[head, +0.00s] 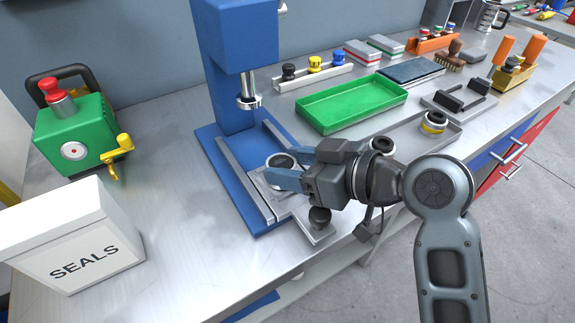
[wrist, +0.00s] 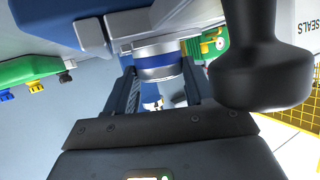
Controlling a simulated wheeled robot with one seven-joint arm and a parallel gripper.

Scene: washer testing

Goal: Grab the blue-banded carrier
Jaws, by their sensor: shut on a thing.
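The blue-banded carrier (wrist: 158,62) is a short metal cylinder with a dark blue band, seen between the two fingers of my gripper (wrist: 160,84) in the wrist view. In the head view the carrier (head: 281,160) shows as a pale ring at the fingertips of my gripper (head: 280,172). My gripper is shut on it. The carrier is at the plate of the blue press (head: 233,50), below and in front of the press head. Its lower part is hidden by the fingers in the head view, so I cannot tell whether it touches the plate.
A black knob (head: 319,216) stands close beside my gripper; it looms large in the wrist view (wrist: 262,65). A yellow-banded carrier (head: 433,124) sits on a grey tray. A green tray (head: 352,103), a SEALS box (head: 75,245) and a green hand-cranked machine (head: 75,135) are around.

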